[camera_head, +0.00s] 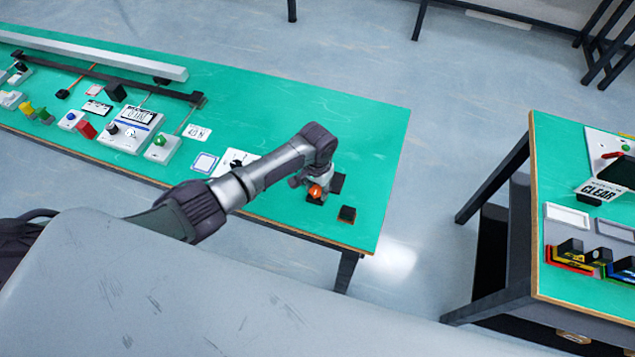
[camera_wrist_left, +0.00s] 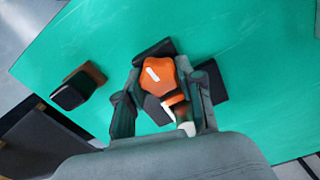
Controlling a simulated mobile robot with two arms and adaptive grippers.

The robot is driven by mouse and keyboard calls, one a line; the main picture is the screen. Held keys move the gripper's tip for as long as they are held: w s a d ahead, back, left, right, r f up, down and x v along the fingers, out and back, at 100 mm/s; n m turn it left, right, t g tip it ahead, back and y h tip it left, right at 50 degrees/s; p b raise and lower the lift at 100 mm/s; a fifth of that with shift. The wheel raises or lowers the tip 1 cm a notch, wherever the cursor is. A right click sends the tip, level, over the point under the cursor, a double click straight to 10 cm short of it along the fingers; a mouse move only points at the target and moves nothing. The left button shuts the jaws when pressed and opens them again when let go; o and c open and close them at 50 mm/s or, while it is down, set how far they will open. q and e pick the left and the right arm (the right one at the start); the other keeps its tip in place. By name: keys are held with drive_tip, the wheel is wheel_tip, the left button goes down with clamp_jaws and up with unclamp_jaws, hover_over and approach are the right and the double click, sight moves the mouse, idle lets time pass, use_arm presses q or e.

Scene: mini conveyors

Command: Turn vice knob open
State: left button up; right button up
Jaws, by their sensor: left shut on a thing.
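The orange vice knob (camera_head: 316,191) is near the right end of the long green table, beneath my left arm. It also shows in the left wrist view (camera_wrist_left: 158,74), with a white mark on its top. My left gripper (camera_wrist_left: 166,88) has its dark fingers on both sides of the knob and is shut on it. In the head view, the wrist partly hides the knob. A dark part, likely the vice body (camera_wrist_left: 214,82), shows beside the right finger. My right gripper is not in view.
A small dark block (camera_head: 347,214) stands near the table's front edge, close to the gripper. Panels with buttons (camera_head: 134,128) and a mini conveyor (camera_head: 100,50) are further left. A second green table (camera_head: 560,190) is at right, across a floor gap.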

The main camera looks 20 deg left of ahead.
sight(316, 188)
use_arm(q)
drive_tip(key=n, duration=0.1)
drive_tip(key=n+p, duration=0.2)
drive_tip(key=shift+r+n, duration=0.25)
drive_tip(key=shift+n, duration=0.15)
drive_tip(key=n+p, duration=0.2)
drive_tip(key=n, duration=0.2)
drive_tip(key=shift+w+a+f, duration=0.1)
drive_tip(key=shift+n, duration=0.3)
drive_tip(key=o, duration=0.9)
wheel_tip(316, 188, up, 12)
drive_tip(key=shift+f, duration=0.1)
idle(0.3)
